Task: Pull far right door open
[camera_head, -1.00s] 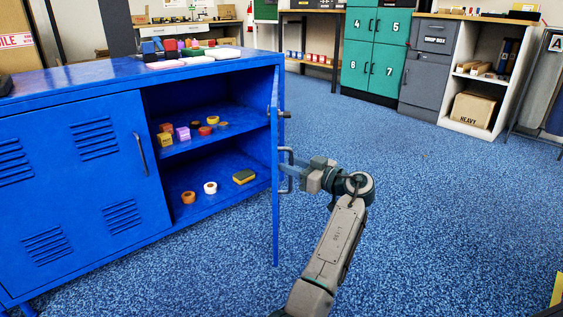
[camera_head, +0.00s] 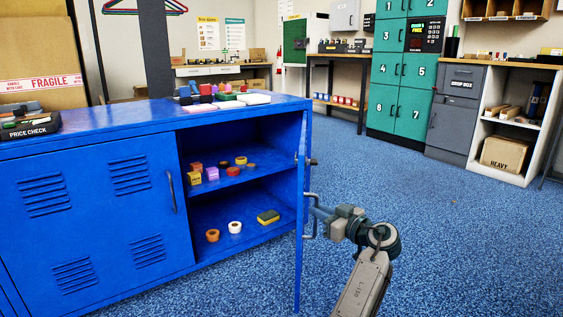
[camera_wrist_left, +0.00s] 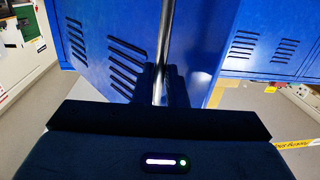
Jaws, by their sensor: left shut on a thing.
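The blue cabinet's far right door (camera_head: 301,265) stands swung out, seen nearly edge-on in the head view. Its bar handle (camera_head: 313,236) is on the door's right-hand face. My left gripper (camera_head: 317,212) is shut on this handle, its arm coming up from the bottom. In the left wrist view the fingers (camera_wrist_left: 159,85) close around the shiny upright handle bar (camera_wrist_left: 164,40), in front of the louvred blue door (camera_wrist_left: 110,45). The open compartment's shelves (camera_head: 240,180) show. My right gripper is not in view.
Tape rolls, a sponge (camera_head: 268,217) and small blocks lie inside the cabinet. The left door (camera_head: 90,215) is shut. Blue carpet (camera_head: 450,240) is clear to the right. Green lockers (camera_head: 400,75) and a white shelf unit (camera_head: 510,130) stand farther back.

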